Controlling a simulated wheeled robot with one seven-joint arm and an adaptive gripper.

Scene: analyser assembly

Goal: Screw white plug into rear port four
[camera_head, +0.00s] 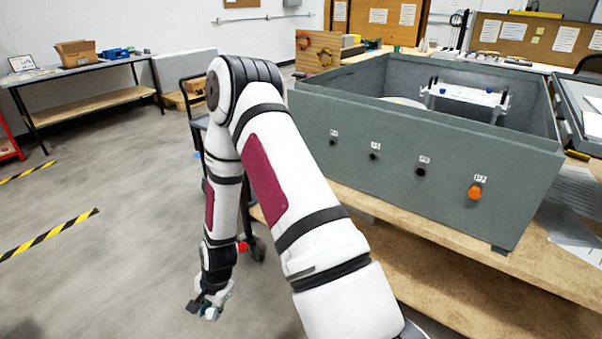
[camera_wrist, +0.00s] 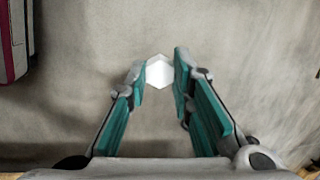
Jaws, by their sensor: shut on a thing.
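The white plug (camera_wrist: 159,72) has a hexagonal head and sits between the teal fingertips of my gripper (camera_wrist: 160,77) in the wrist view. My gripper is shut on it. In the head view my gripper (camera_head: 210,303) hangs low at the left, over the floor and well apart from the grey box. I cannot clearly make out the plug there. The box wall facing me has a row of labelled ports. Three dark open ports (camera_head: 420,171) lie to the left of one filled by an orange plug (camera_head: 475,192). The labels are too small to read surely.
The grey open-topped box (camera_head: 430,205) stands on a wooden workbench (camera_head: 455,243) at the right. A white bracket (camera_head: 465,95) with blue knobs is inside it. A side table (camera_head: 95,97) stands far left. A dark cart is partly hidden behind my arm. The left floor is mostly clear.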

